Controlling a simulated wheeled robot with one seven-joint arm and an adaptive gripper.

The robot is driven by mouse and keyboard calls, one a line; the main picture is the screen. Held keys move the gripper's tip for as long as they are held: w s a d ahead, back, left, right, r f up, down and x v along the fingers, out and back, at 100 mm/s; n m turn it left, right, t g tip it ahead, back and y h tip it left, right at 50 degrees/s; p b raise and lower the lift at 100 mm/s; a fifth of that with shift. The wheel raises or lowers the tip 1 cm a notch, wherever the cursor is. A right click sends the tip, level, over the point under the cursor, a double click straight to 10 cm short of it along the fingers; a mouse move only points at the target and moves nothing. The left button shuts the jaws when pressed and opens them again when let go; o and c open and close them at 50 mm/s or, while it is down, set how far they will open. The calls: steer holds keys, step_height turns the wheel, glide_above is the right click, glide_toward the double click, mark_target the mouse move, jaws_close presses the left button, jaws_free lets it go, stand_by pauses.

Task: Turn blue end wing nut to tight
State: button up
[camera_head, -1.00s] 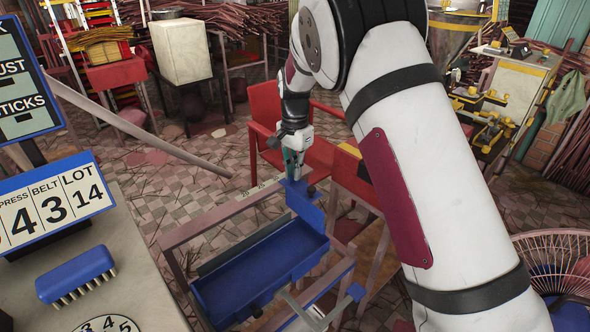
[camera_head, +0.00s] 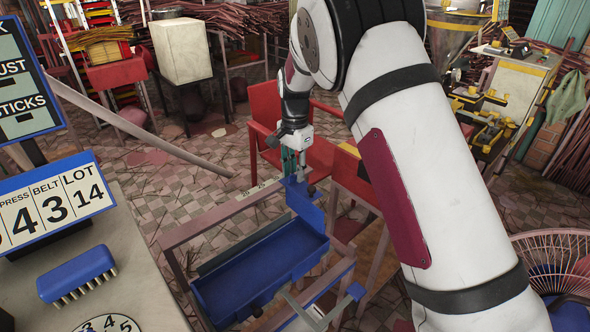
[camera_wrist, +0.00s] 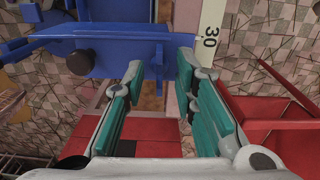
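A blue end bracket (camera_head: 302,194) sits at the far end of a blue trough (camera_head: 262,268) on a wooden frame. A dark round knob (camera_head: 311,190) shows on the bracket; it may be the wing nut, but its wings cannot be made out. In the wrist view, the blue bracket (camera_wrist: 120,48) crosses the top left, with a dark knob (camera_wrist: 81,62) left of the fingers. My gripper (camera_head: 293,172) points down at the bracket. Its teal fingers (camera_wrist: 160,72) are apart, with a gap between them and blue bracket behind. I cannot tell whether they touch anything.
A scale strip marked 30 (camera_wrist: 210,36) runs beside the bracket. Red chairs (camera_head: 265,117) stand just behind my gripper. A table (camera_head: 130,230) with a blue brush (camera_head: 76,274) and number signs (camera_head: 52,205) is at left.

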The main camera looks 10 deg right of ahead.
mark_target(295, 173)
step_height(295, 173, up, 12)
stand_by(0.6)
steer(key=s+d+r+n+t+y+p, duration=0.1)
steer(key=s+d+r+n+p, duration=0.2)
steer(key=s+r, duration=0.55)
steer(key=s+d+r+n+t, duration=0.15)
steer(key=s+d+r, duration=0.4)
steer(key=s, duration=0.65)
steer(key=s+d+f+n+t+p, duration=0.1)
steer(key=s+n, duration=0.2)
steer(key=s, duration=0.8)
steer(key=s+d+f+n+h+p, duration=0.1)
steer(key=s+d+n, duration=0.1)
steer(key=s, duration=0.9)
steer(key=shift+s+n+t+p, duration=0.15)
steer(key=shift+n+t+p, duration=0.2)
steer(key=shift+n, duration=0.3)
